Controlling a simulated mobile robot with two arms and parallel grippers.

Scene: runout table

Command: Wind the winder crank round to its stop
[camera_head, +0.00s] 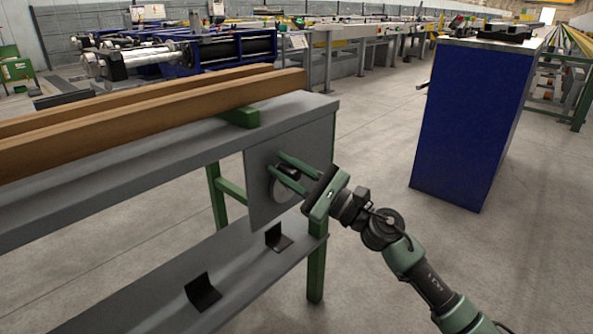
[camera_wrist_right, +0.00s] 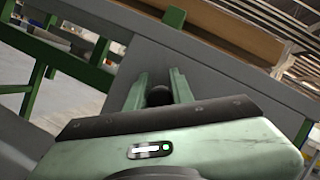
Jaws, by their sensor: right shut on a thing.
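My right gripper (camera_head: 277,164) reaches in from the right and is shut on the handle, one green finger on each side. In the right wrist view the dark handle (camera_wrist_right: 158,95) sits between the two fingers. The fingers and handle hide part of the disc, and the stop cannot be made out. My left gripper is not in view.
Two long timber beams (camera_head: 150,115) lie on the grey table top (camera_head: 120,165). A lower grey shelf (camera_head: 150,300) carries two black brackets. Green legs (camera_head: 316,270) hold the table. A blue cabinet (camera_head: 475,120) stands at the right, with clear floor between.

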